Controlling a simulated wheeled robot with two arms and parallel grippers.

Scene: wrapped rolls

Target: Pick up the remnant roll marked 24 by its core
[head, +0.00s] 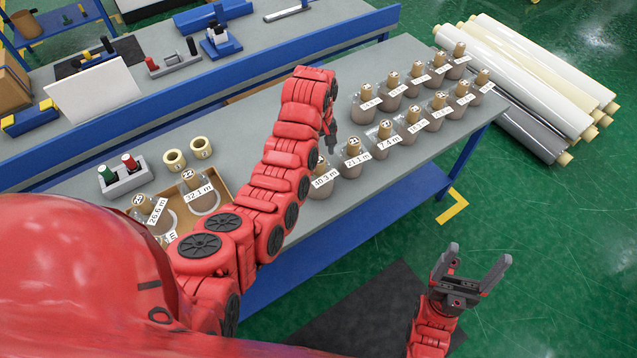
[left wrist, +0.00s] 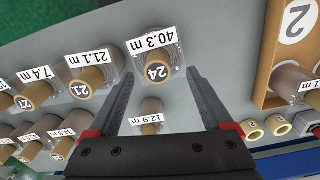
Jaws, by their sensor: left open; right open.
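The remnant roll marked 24 (left wrist: 155,60), labelled 40.3 m, shows its brown core (left wrist: 157,73) in the left wrist view, just beyond and between the fingertips. In the head view the roll (head: 322,188) stands upright at the table's near edge, its upper part partly hidden by my left arm. My left gripper (left wrist: 160,75) is open and empty, and I cannot tell its exact height above the core. In the head view the left gripper (head: 332,143) is small and partly hidden. My right gripper (head: 479,252) is open and empty over the floor, off the table.
Several other wrapped rolls stand close by, including the 21.1 m roll (left wrist: 92,76) and the 12.9 m roll (left wrist: 150,122) between the fingers. A cardboard tray (head: 232,196) with rolls is left of my arm. Long rolls (head: 535,85) lie on the floor at right.

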